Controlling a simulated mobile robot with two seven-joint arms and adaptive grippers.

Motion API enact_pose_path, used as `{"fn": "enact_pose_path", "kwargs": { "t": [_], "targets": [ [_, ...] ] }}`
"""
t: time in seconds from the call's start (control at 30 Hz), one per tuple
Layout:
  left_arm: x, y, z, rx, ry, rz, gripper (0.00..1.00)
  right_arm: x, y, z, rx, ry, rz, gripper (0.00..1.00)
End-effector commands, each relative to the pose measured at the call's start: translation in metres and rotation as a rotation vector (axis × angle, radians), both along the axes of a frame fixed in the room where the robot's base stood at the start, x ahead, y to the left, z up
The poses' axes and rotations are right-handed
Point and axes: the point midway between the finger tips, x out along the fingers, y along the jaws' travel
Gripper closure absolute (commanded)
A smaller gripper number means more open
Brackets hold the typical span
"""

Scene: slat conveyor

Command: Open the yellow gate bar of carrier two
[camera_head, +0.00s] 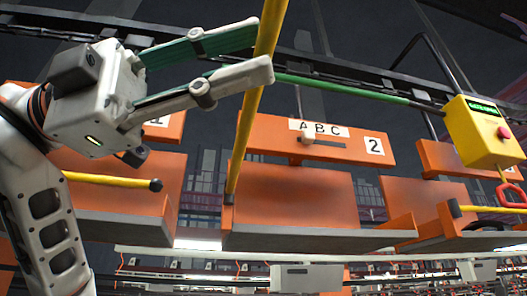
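Carrier two (300,190) is an orange carrier with a grey front edge, marked "ABC" and "2", in the middle of the head view. Its yellow gate bar (247,130) stands raised, nearly upright and leaning slightly right, from a pivot at the carrier's left front corner. My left gripper (266,45) is open near the bar's upper part, its two fingers apart. The bar passes in front of the upper fingertip and behind the lower finger. I cannot tell whether either finger touches it. My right gripper is not in view.
A neighbouring orange carrier (125,205) at left has its yellow bar (110,180) lying level. Another carrier (410,200) stands at right. A yellow control box (482,132) with a red button hangs at upper right. A green rod (340,87) runs behind my gripper.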

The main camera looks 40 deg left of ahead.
Motion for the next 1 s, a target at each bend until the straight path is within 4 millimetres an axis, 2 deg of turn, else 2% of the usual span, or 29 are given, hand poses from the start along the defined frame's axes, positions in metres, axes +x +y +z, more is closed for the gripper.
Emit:
{"fn": "enact_pose_path", "kwargs": {
  "t": [0.2,0.4,0.6,1.0],
  "targets": [
    [-0.026,0.039,-0.007,-0.004,-0.001,0.001,0.71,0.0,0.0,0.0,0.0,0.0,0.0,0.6],
    [-0.042,0.064,-0.013,-0.001,0.0,0.001,0.71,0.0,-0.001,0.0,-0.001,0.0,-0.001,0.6],
    [-0.049,0.073,-0.016,0.001,-0.001,0.0,0.71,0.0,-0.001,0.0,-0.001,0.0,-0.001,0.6],
    [-0.049,0.073,-0.016,0.001,-0.001,0.0,0.71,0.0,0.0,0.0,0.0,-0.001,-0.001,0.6]
  ]
}}
